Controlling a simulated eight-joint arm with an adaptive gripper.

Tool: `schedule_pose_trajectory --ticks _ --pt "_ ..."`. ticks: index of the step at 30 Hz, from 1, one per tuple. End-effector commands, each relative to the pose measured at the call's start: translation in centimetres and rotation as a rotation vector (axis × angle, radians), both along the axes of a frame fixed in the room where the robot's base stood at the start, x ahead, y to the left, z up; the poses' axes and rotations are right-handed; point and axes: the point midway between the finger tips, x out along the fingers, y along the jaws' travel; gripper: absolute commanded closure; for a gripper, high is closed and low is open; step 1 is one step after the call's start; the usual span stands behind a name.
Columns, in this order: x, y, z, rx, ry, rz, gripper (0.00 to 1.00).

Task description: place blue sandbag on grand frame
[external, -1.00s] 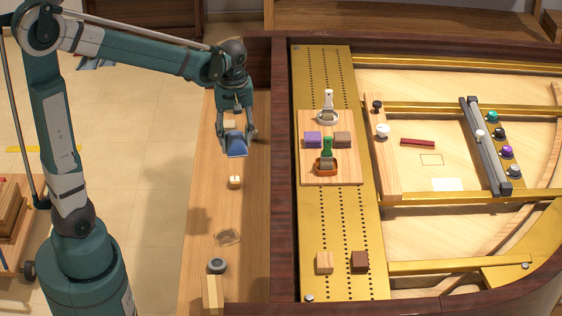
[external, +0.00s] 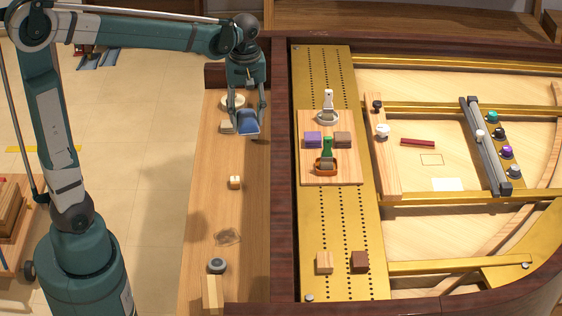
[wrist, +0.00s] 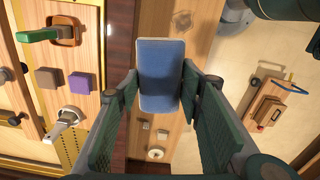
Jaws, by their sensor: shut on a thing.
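My gripper (external: 248,118) is shut on the blue sandbag (external: 247,122), a small padded block with a pale edge. In the wrist view the blue sandbag (wrist: 161,75) sits between the two fingers of my gripper (wrist: 160,85). In the external view it hangs above the far part of the wooden ledge, left of the dark piano rim. The grand frame (external: 345,215) is the gold-coloured metal plate with rows of holes, right of that rim. My gripper is not over it.
A wooden board (external: 350,173) on the frame carries purple and brown blocks and handled tools. Two cubes (external: 342,262) sit on the near part of the frame. The dark rim (external: 283,190) stands between ledge and frame.

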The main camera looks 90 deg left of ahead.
Motion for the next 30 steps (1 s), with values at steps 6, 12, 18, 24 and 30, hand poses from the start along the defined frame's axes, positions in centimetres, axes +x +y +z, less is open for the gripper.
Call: schedule_pose_trajectory --ticks 6,12,18,24,30 --pt "3.8 -1.8 0.8 0.000 0.000 -0.021 0.81" --pt "8.1 -4.5 1.1 0.000 0.000 -0.041 0.81" --pt "12.1 -7.7 1.2 0.000 0.000 -0.062 0.81" --pt "16.0 -11.3 1.2 0.000 0.000 -0.082 0.81" --pt "19.5 -15.3 1.0 0.000 0.000 -0.103 0.81"
